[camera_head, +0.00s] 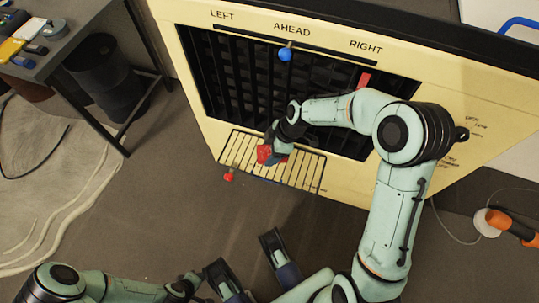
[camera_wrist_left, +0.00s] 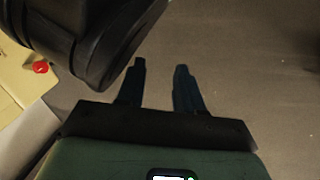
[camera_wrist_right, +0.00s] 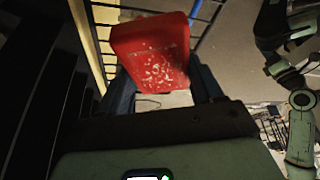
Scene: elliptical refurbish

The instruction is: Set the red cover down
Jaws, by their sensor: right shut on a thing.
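The red cover (camera_head: 264,154) is a small red piece, partly hidden by my right gripper (camera_head: 275,155) in the head view. In the right wrist view the red cover (camera_wrist_right: 150,48) is a box-like piece with pale scuffs, between the fingers of my right gripper, which is shut on it. It is over the slatted cream shelf (camera_head: 240,150) at the machine's front; I cannot tell whether it touches the slats. My left gripper (camera_head: 244,256) is open and empty, low in front of the machine; its two fingers stand apart in the left wrist view (camera_wrist_left: 160,66).
The cream machine (camera_head: 190,60) has a dark grille opening, a blue ball knob (camera_head: 285,54) on top and a red knob (camera_head: 229,177) beside the shelf. A red strip (camera_head: 364,79) is at the opening's right. A bin (camera_head: 105,75) stands left. An orange tool (camera_head: 515,228) lies right.

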